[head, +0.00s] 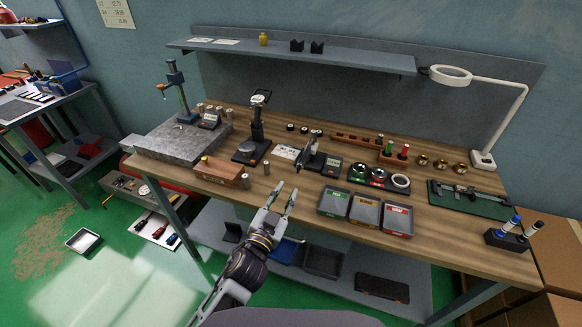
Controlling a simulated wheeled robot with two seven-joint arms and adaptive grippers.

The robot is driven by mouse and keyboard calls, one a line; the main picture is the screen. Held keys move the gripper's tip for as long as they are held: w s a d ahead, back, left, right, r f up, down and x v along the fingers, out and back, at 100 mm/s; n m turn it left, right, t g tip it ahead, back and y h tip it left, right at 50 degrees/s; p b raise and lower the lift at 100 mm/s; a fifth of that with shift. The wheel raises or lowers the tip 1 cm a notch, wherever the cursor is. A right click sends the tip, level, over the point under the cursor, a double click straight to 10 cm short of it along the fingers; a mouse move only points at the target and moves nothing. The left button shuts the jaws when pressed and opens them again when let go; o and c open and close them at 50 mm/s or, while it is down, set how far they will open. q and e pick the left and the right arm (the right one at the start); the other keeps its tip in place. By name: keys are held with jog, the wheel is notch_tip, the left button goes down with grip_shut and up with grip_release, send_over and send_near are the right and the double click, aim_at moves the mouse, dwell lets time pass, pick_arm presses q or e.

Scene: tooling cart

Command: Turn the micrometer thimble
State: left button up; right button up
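A small dark device on a stand (309,155), which looks like the micrometer, stands near the middle of the wooden bench. A grey part sticks up at its top; its thimble is too small to make out for certain. My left gripper (286,188) is in front of it, at the bench's front edge and nearer to me. Its two fingers are spread apart with nothing between them, and it does not touch the device. My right gripper is not in view.
A black gauge stand (256,130) is left of the device, and a small display box (332,166) is close on its right. Three parts bins (365,210) stand at the front right. A wooden block (222,171) and small cylinders are left of my gripper. A ring lamp (451,75) overhangs the right.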

aim_at(298, 166)
pick_arm(q)
jog(key=shift+a+f+n, duration=0.1)
jog(key=shift+f+n, duration=0.1)
jog(key=shift+n, duration=1)
jog(key=shift+a+f+n, duration=0.1)
jog(key=shift+f+n, duration=0.05)
jog(key=shift+n, duration=1.05)
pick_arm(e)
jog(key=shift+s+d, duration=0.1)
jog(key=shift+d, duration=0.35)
pick_arm(q)
jog(key=shift+w+d, duration=0.1)
jog(key=shift+w, duration=0.15)
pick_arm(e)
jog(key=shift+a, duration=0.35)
pick_arm(q)
jog(key=shift+f+p+x, duration=0.1)
jog(key=shift+p+x, duration=0.4)
jog(key=shift+x, duration=2.85)
jog(key=shift+f+p+x, duration=0.15)
jog(key=shift+p+x, duration=0.35)
jog(key=shift+x, duration=2.8)
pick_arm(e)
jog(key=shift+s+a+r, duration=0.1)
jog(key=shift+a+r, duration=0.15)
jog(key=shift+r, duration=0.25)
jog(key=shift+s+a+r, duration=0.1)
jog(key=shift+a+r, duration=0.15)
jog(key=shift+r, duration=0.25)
